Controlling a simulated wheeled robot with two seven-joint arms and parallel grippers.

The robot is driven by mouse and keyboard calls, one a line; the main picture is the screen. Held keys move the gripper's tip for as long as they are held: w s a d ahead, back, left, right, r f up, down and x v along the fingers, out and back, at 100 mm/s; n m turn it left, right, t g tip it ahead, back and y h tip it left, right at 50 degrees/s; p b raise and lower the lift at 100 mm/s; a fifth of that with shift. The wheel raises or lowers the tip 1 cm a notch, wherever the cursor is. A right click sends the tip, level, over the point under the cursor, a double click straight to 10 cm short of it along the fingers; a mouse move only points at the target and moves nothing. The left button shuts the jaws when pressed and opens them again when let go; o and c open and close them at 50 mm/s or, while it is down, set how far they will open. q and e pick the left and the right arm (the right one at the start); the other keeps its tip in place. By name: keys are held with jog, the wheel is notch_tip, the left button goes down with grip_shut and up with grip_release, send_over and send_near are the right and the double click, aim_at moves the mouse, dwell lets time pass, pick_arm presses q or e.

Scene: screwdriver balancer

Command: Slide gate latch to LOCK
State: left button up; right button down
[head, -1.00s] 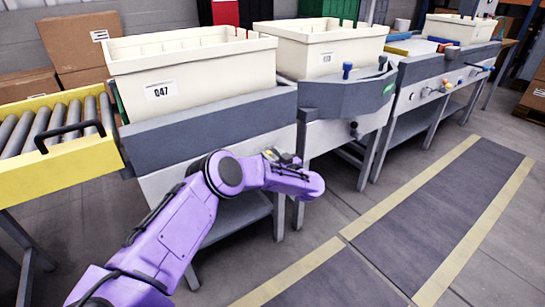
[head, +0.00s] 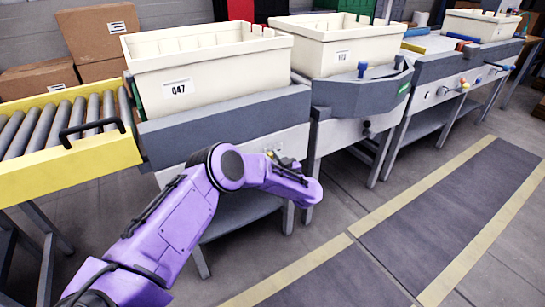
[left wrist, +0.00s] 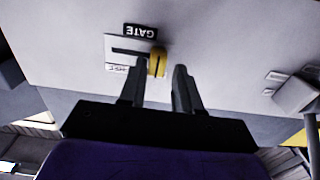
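The gate latch shows in the left wrist view as a yellow knob (left wrist: 158,62) at one end of a dark slot in a white plate (left wrist: 113,45). A dark label reading GATE (left wrist: 140,30), upside down here, is beside the plate. A second label on the plate is partly covered by a finger. My left gripper (left wrist: 161,69) is open, with its fingertips close to the knob. The knob is nearer the left finger; I cannot tell if they touch. In the head view my left gripper (head: 287,164) is at the station's front panel and mostly hides the latch. My right gripper is not in view.
Cream bins labelled 047 (head: 205,82) and 172 (head: 345,52) stand on the stations. A yellow roller conveyor (head: 70,160) is at left. In the left wrist view, a grey box-like part (left wrist: 296,95) is at right. The floor (head: 430,235) at right is clear.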

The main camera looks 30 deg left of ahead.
pick_arm(q)
jog(key=shift+o, duration=0.3)
jog(key=shift+d+r, duration=0.1)
jog(key=shift+d, duration=0.05)
jog(key=p+v, duration=0.1)
jog(key=v, duration=0.9)
jog(key=shift+s+d, duration=0.1)
